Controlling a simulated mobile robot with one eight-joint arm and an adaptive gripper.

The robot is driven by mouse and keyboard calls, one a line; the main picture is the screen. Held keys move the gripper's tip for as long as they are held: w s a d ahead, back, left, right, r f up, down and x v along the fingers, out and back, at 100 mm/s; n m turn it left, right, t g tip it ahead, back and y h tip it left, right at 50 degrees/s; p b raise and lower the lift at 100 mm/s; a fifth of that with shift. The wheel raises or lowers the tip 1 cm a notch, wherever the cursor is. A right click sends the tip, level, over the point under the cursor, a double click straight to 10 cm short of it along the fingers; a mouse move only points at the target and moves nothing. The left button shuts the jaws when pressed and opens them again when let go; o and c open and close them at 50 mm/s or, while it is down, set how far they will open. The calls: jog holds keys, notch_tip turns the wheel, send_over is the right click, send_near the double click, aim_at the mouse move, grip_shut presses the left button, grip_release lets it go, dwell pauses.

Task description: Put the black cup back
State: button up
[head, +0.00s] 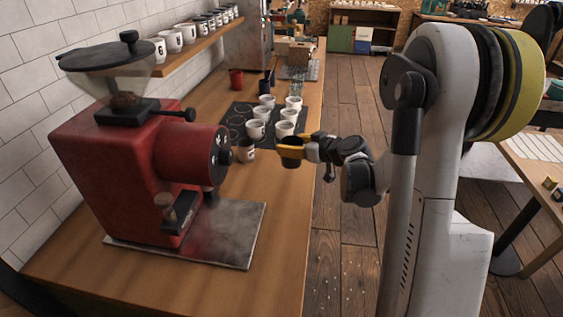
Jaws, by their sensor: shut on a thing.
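A small black cup (290,162) is in my gripper (289,148), whose yellow fingers are shut on it. The gripper reaches in from the right and holds the cup by the right edge of the wooden counter (262,279). The cup looks upright; whether its base touches the counter is unclear. Just behind and left of it, several white cups (256,129) stand in rows on a dark mat (236,114) with ring marks. The yellow fingers hide part of the black cup.
A red grinder (100,165) on a metal plate (235,230) fills the left of the counter. A white cup with a dark mark (246,153) stands near the mat. A red cup (236,78) is farther back. A wall shelf (190,52) holds more cups.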

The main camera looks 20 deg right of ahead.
jog(key=w+f+b, duration=0.1)
jog(key=w+f, duration=0.1)
jog(key=w+a+f+b, duration=0.1)
jog(key=w+f, duration=0.1)
jog(key=f, duration=0.1)
jog(key=w+f+b, duration=0.1)
jog(key=w+f, duration=0.1)
jog(key=f, duration=0.1)
jog(key=shift+a+b, duration=0.35)
jog(key=shift+b, duration=0.05)
jog(key=shift+r, duration=0.15)
jog(key=o, duration=0.9)
jog(key=shift+f, duration=0.25)
jog(key=o, duration=0.4)
jog(key=shift+o, duration=0.2)
jog(key=shift+r, duration=0.1)
